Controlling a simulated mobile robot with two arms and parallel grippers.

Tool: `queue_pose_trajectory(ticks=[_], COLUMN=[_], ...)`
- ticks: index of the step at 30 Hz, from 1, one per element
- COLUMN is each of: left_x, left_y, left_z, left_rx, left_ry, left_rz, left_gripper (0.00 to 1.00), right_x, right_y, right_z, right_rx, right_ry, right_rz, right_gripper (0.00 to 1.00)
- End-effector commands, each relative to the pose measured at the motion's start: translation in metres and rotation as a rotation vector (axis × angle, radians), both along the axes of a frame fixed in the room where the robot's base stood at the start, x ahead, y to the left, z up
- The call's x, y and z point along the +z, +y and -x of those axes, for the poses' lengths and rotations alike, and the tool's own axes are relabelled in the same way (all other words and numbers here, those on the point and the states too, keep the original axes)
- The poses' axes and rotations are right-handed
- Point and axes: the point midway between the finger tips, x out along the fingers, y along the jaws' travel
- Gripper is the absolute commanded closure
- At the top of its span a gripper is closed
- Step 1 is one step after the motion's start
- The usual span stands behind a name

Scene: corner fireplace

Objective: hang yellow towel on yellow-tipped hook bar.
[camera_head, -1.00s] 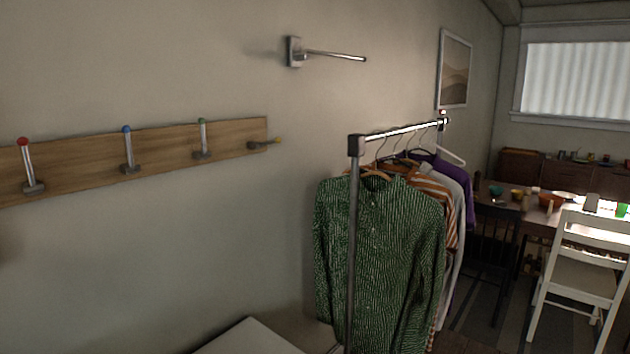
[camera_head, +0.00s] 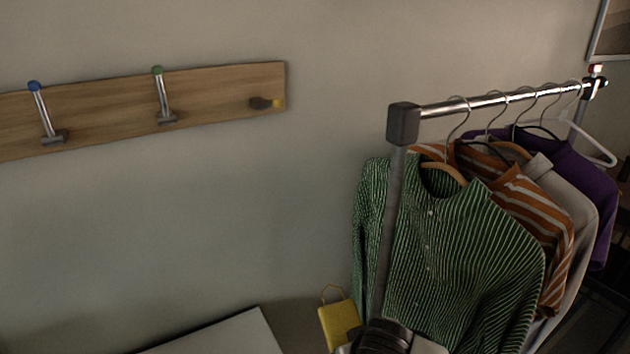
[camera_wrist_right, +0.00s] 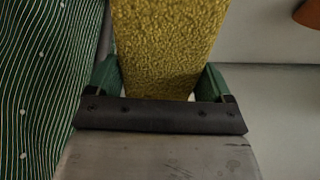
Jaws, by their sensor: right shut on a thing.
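The yellow towel (camera_head: 340,322) shows low in the head view, with a thin loop at its top, beside the clothes rack post. In the right wrist view the yellow towel (camera_wrist_right: 168,45) lies between the green fingers of my right gripper (camera_wrist_right: 159,80), which is shut on it. In the head view my right wrist (camera_head: 382,336) shows at the bottom edge. The yellow-tipped hook bar (camera_head: 277,104) is at the right end of a wooden board (camera_head: 215,100) on the wall; it sticks out, unlike the upright bars. The towel is below and right of it, apart. My left gripper is not in view.
Blue-tipped (camera_head: 42,110) and green-tipped (camera_head: 161,95) hook bars are on the board's left. A clothes rack (camera_head: 403,125) with a green striped shirt (camera_head: 440,240) and other garments stands right. A pale flat surface (camera_head: 220,335) is below. The wall under the board is clear.

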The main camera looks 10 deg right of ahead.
Motion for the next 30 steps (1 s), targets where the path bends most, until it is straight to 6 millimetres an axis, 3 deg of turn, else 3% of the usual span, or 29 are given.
queue_pose_trajectory(ticks=[3,9,15,18,24,30], left_x=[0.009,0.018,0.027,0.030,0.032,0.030], left_y=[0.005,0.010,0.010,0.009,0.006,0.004], left_z=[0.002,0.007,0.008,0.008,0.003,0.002], left_rx=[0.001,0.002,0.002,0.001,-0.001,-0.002], left_ry=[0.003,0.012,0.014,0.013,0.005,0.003], left_rz=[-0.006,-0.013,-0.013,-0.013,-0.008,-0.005], left_gripper=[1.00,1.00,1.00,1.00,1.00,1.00], right_x=[0.050,0.136,0.225,0.259,0.295,0.300], right_y=[0.018,0.042,0.059,0.064,0.068,0.070], right_z=[-0.036,-0.084,-0.114,-0.121,-0.126,-0.131], right_rx=[0.094,0.239,0.323,0.340,0.351,0.352], right_ry=[-0.219,-0.579,-0.845,-0.926,-1.000,-1.011], right_rz=[-0.058,-0.197,-0.337,-0.384,-0.425,-0.432], right_gripper=[0.47,0.47,0.47,0.47,0.47,0.47])
